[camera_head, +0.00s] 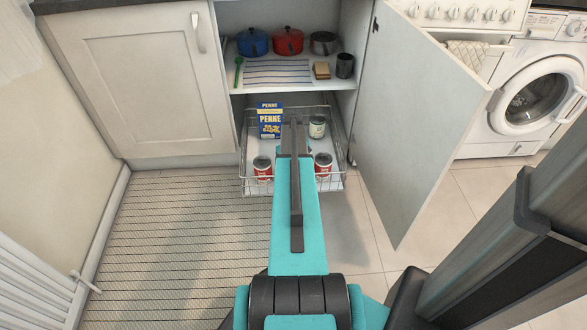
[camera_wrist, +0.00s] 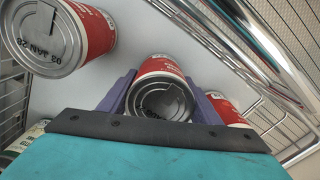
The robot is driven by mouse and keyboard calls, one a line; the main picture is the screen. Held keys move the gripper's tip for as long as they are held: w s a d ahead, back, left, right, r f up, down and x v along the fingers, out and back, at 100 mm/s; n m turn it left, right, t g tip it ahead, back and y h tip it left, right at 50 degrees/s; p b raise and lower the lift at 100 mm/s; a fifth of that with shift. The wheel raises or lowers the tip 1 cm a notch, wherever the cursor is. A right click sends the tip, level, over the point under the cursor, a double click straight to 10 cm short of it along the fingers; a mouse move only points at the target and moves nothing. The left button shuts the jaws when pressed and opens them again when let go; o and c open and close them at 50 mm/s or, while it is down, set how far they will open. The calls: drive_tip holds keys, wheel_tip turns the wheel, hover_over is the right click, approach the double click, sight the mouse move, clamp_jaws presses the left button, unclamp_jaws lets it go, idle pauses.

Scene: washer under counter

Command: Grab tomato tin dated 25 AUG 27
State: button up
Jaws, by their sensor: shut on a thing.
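My gripper (camera_wrist: 160,84) has its purple fingers closed on both sides of a red tomato tin (camera_wrist: 164,68) with a bare metal lid. A third red tin (camera_wrist: 228,108) shows partly behind the right finger. In the head view, red tins stand at the front left (camera_head: 262,168) and front right (camera_head: 323,166) of the drawer; my arm hides the gripper.
The pulled-out wire drawer (camera_head: 257,190) also holds a blue penne box (camera_head: 270,118) and a pale tin (camera_head: 317,126). An open cabinet door (camera_head: 415,125) stands to the right. Pots sit on the shelf above. The floor left of the drawer is clear.

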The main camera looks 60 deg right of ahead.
drive_tip(key=shift+r, duration=0.1)
wheel_tip(320, 180, up, 10)
drive_tip(key=p, duration=0.3)
idle(0.3)
idle(0.5)
